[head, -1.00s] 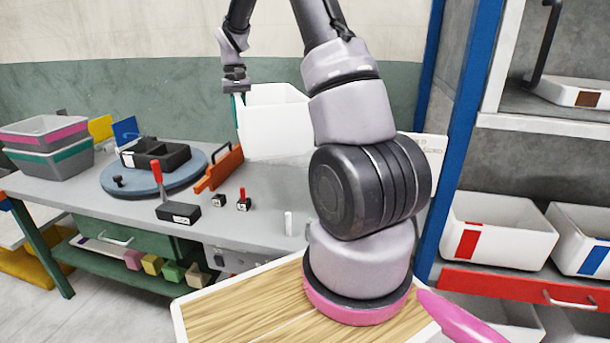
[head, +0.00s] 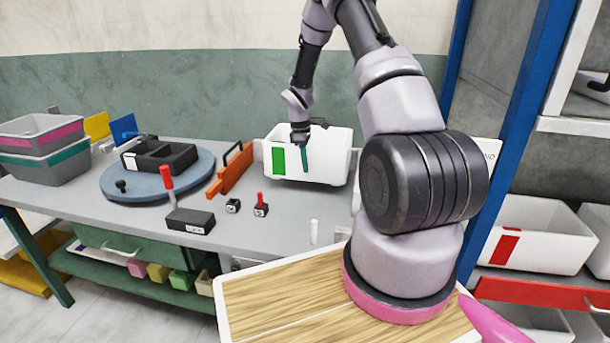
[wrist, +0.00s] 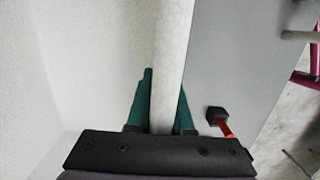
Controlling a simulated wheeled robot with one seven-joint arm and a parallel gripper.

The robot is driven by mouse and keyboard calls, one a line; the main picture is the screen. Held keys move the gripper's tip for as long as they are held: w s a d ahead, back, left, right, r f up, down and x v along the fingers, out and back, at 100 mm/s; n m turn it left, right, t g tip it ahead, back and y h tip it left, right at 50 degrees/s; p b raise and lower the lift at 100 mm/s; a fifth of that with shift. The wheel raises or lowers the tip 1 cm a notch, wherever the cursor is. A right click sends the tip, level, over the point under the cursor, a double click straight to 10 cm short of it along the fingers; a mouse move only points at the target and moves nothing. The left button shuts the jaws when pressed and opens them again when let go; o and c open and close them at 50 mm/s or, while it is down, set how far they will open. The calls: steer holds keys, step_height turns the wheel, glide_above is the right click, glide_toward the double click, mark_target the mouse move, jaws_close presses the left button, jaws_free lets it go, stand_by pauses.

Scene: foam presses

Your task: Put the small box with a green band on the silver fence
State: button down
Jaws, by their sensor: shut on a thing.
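The white box with a green band (head: 330,170) is at the back of the grey table, upright and roughly level. Its green band (head: 279,161) faces me. My gripper (head: 304,158) is shut on the box's near wall. In the wrist view, my gripper's green fingers (wrist: 160,105) straddle the white wall (wrist: 172,50), with the box's inside (wrist: 95,70) to the left. I cannot tell whether the box's underside touches anything. I cannot make out a silver fence.
An orange fence-like piece with a black handle (head: 232,169) stands just left of the box. Further left are a round blue plate (head: 115,185) with a black tray (head: 178,160) and a black block with a red lever (head: 190,221). Small black blocks and a white post (head: 314,232) are in front.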

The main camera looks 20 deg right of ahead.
mark_target(306, 177)
steer(key=shift+f, duration=2.05)
steer(key=c, duration=0.8)
jaws_free()
